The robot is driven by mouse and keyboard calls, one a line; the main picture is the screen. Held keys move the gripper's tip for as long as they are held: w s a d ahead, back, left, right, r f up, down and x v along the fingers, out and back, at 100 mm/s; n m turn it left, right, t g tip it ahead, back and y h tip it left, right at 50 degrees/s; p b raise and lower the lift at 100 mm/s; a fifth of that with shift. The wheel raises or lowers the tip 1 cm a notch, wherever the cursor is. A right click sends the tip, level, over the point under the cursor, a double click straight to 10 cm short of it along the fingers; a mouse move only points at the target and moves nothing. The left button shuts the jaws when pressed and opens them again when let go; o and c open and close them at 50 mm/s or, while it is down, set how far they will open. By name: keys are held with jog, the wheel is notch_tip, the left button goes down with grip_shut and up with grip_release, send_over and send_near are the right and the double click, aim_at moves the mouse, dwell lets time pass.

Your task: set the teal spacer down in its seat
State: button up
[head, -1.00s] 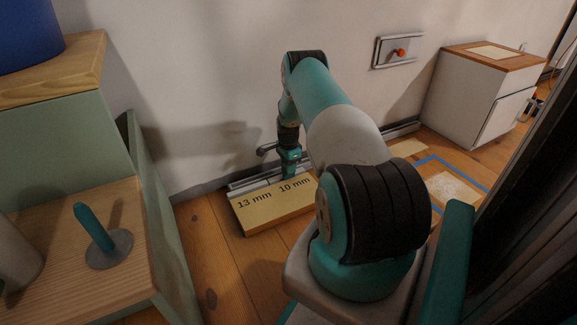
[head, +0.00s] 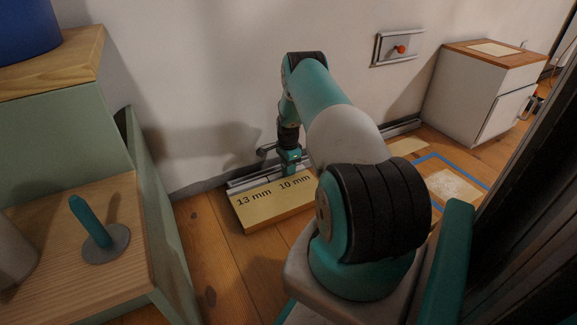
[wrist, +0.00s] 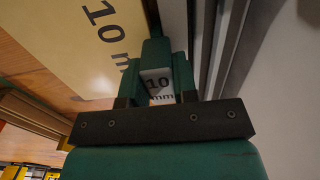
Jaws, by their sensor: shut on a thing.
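The teal spacer (wrist: 155,52) is a small block with a white face marked "10 mm". In the wrist view my gripper (wrist: 159,82) is shut on it, one finger at each side. In the head view my gripper (head: 290,163) points down at the back edge of a pale board (head: 258,212) marked "13 mm" and "10 mm". It is behind the "10 mm" mark, by a metal rail (head: 240,184) along the wall. The spacer's underside and the seat beneath it are hidden, so I cannot tell whether they touch.
A wooden-topped green cabinet (head: 135,240) with a teal-handled tool (head: 92,225) stands at the left. A white cabinet (head: 468,95) stands at the back right. Blue tape (head: 458,161) marks the floor at the right. The wall is close behind my gripper.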

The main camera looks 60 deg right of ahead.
dwell(0.3)
jog(key=o, duration=1)
notch_tip(320, 180, up, 17)
jog(key=p, duration=1)
jog(key=shift+r, duration=0.2)
